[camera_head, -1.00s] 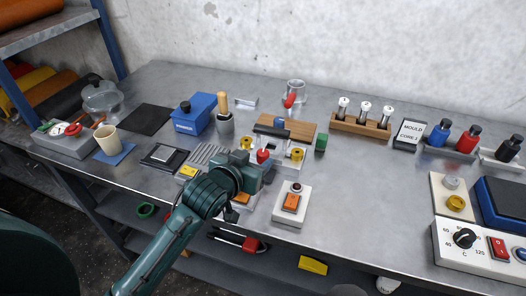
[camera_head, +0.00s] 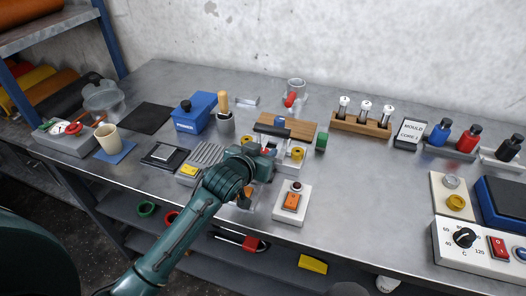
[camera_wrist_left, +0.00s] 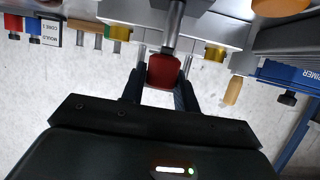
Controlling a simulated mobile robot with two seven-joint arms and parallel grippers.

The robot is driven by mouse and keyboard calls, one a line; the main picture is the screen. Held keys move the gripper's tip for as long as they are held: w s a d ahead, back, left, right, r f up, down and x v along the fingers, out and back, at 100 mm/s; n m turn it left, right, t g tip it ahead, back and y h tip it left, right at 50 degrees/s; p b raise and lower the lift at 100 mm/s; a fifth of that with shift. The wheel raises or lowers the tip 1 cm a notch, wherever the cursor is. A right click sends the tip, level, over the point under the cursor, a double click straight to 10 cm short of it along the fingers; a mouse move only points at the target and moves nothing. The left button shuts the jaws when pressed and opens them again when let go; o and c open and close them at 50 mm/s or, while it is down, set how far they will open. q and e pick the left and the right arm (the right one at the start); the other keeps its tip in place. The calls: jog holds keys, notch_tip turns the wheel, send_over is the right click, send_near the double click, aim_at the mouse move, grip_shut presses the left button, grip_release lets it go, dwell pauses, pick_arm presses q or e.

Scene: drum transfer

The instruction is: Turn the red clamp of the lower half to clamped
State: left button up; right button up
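The red clamp's handle (camera_wrist_left: 166,72) shows in the left wrist view, on the end of a metal rod. It lies between the two fingers of my left gripper (camera_wrist_left: 163,88). I cannot tell whether the fingers press on it. In the head view my left gripper (camera_head: 263,162) is over the front of the mould fixture, and its hand hides most of the red handle. A yellow knob (camera_head: 297,153) shows on the fixture's right side. A black bar (camera_head: 272,131) stands behind the gripper. My right gripper is not in view.
A vial rack (camera_head: 361,124) stands behind right.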

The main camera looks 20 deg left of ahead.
pick_arm(q)
jog(key=c, duration=0.5)
jog(key=shift+r+m+h+p, duration=0.15)
jog(key=shift+m+h+p, duration=0.2)
jog(key=shift+p, duration=0.2)
jog(key=shift+m+g+h+p, duration=0.3)
jog(key=shift+m+h, duration=0.05)
jog(key=o, duration=1)
jog(key=shift+f, duration=0.2)
jog(key=v, duration=1.3)
jog(key=shift+b, duration=0.35)
jog(key=shift+s+a+f, duration=0.1)
